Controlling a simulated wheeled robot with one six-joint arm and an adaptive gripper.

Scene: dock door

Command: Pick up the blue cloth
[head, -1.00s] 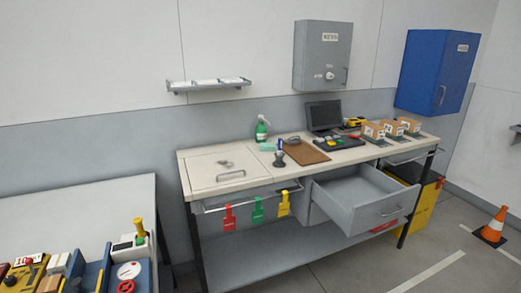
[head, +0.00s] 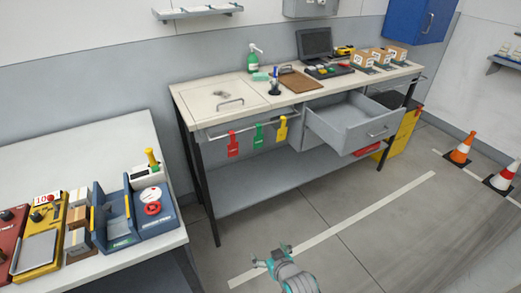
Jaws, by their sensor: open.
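I cannot make out a clearly blue cloth. A small flat teal item (head: 261,77) lies on the workbench (head: 190,97) below the green spray bottle (head: 254,60); it is too small to tell whether it is cloth. My gripper (head: 271,256) is at the bottom middle of the head view, over the floor in front of the bench. It is open and empty, well apart from the bench and everything on it. The inside of the pulled-out drawer (head: 352,115) looks empty where I can see it.
The open drawer juts out from the bench front. Red, green and yellow tags (head: 258,137) hang from the bench rail. A side table (head: 75,150) with several devices stands at left. Traffic cones (head: 462,148) stand at right. The floor between is clear.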

